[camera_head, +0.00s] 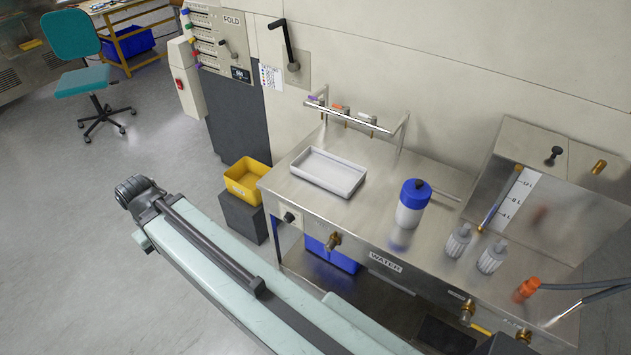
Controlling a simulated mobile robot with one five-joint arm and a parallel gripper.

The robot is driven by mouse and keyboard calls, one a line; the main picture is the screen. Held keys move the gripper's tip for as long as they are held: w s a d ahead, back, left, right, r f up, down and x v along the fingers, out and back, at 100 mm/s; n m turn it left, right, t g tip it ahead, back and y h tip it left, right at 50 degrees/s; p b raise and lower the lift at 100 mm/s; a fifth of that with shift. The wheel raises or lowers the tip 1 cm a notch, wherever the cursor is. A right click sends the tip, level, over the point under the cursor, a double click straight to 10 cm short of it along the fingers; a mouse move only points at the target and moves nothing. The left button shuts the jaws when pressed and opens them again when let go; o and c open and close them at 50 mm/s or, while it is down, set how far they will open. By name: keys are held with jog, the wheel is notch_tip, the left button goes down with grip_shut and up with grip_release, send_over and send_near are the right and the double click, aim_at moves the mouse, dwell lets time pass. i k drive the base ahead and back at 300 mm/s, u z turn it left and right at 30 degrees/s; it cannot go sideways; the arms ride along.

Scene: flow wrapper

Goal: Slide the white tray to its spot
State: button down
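The white tray (361,181) lies flat and looks empty on the steel worktop (300,200), near its left end and toward the back. A rack with small coloured-tipped fittings (345,114) stands behind it. My gripper is not clearly in view. A long pale-green part of my own body crosses the lower left, apart from the tray. No marked spot for the tray can be made out.
A white bottle with a blue lid (411,203) stands right of the tray. Two small ribbed clear bottles (458,241) stand further right, near a steel tank (550,190). A yellow bin (245,180) sits on a dark box left of the bench. The worktop's front left is clear.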

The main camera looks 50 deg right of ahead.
aim_at(338, 175)
jog(key=z, duration=0.05)
jog(key=i, duration=0.9)
jog(key=u, duration=0.05)
